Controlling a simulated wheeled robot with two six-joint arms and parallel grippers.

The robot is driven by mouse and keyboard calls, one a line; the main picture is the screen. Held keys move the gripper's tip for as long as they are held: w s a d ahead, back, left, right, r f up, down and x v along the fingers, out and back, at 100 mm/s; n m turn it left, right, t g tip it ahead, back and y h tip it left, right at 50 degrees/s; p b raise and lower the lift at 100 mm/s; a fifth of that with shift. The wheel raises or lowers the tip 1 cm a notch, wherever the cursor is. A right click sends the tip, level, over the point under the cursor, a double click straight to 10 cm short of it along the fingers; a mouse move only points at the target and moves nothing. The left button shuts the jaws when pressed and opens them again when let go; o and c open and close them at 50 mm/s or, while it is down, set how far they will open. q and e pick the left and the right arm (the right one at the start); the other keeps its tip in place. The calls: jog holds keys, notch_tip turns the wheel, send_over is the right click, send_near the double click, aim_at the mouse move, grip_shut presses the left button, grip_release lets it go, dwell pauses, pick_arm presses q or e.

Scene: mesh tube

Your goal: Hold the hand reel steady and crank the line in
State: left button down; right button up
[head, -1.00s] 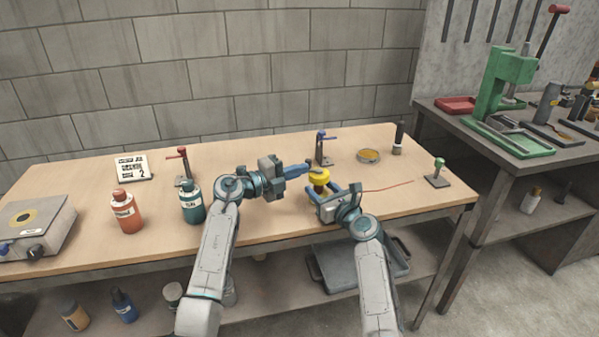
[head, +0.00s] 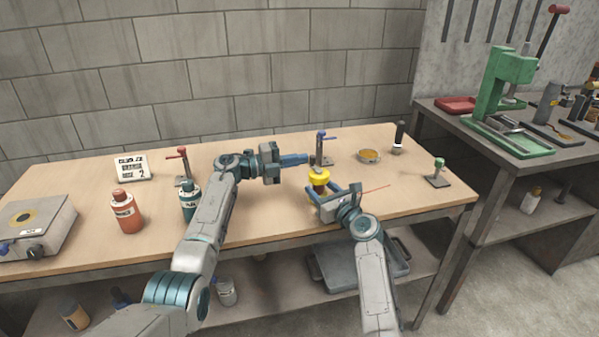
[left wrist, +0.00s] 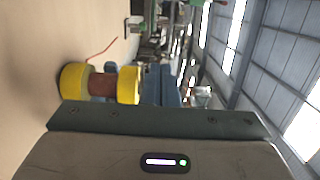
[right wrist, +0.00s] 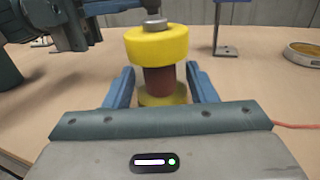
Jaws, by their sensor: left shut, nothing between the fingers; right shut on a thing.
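The hand reel (head: 319,176) has yellow flanges and a red-brown core, and it stands upright on the bench. In the right wrist view the reel (right wrist: 150,45) has a grey crank piece (right wrist: 153,22) on top. My right gripper (head: 330,195) is shut on the reel, a finger on each side of the core. The red line (head: 374,188) runs right from the reel; it also shows in the left wrist view (left wrist: 100,46). My left gripper (head: 306,158) is shut and empty, at the reel's far left side near its top. Whether it touches the crank is unclear.
A stand with a blue lever (head: 322,150) is just behind the reel. A round dish (head: 368,156), a black-handled tool (head: 398,138) and a green-knobbed stand (head: 438,172) are to the right. Red (head: 126,212) and teal (head: 190,200) bottles stand left.

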pick_arm(q)
jog(key=shift+w+d, duration=0.55)
jog(key=shift+w, duration=0.35)
jog(key=shift+r, duration=0.1)
dwell(0.8)
